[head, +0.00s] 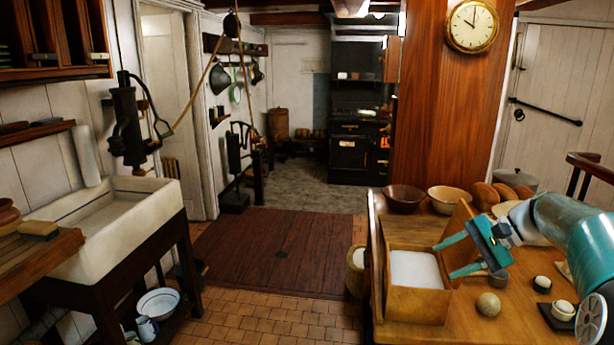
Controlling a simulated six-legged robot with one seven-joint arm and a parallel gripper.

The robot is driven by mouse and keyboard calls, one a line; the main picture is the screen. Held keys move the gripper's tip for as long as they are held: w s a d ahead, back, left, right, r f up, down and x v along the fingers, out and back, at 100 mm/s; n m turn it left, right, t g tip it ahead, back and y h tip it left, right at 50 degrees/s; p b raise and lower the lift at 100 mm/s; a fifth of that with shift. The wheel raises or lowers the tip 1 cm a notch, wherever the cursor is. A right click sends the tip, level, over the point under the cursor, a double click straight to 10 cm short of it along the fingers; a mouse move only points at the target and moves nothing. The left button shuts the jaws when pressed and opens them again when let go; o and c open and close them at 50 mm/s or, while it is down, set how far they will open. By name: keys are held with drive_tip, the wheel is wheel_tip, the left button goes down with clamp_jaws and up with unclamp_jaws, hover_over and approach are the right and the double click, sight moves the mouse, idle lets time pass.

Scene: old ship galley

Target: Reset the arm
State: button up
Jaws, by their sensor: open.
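My gripper (451,257) is teal and reaches in from the right on my teal and grey arm. Its two fingers point left and are apart, with nothing seen between them. It is over the right side of a wooden box (414,304) holding something white, in front of the box's raised lid. I cannot tell whether the fingers touch the box or the lid.
The wooden table (464,328) also holds a dark bowl (404,198), a lighter bowl (449,199), brown loaves (486,194), a round pale ball (488,304) and small cups on dark mats. A wooden pillar (436,110) rises behind. The floor at centre is clear; a white sink (108,222) stands left.

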drive_tip(key=s+a+n+g+h, duration=0.1)
drive_tip(key=s+a+n+h, duration=0.3)
drive_tip(key=a, duration=0.6)
drive_tip(key=s+a+f+n+t+h, duration=0.1)
drive_tip(key=s+a, duration=0.3)
drive_tip(key=s, duration=0.6)
drive_tip(key=s+a+f+n+t+h, duration=0.2)
drive_tip(key=s+a+f+n+h, duration=0.1)
drive_tip(key=s, duration=0.7)
drive_tip(key=a+n+h, duration=0.1)
drive_tip(key=a, duration=0.1)
drive_tip(key=shift+s+a+f, duration=0.3)
drive_tip(key=shift+s+f, duration=0.05)
drive_tip(key=shift+f, duration=0.05)
drive_tip(key=c, duration=0.3)
drive_tip(key=shift+d, duration=0.2)
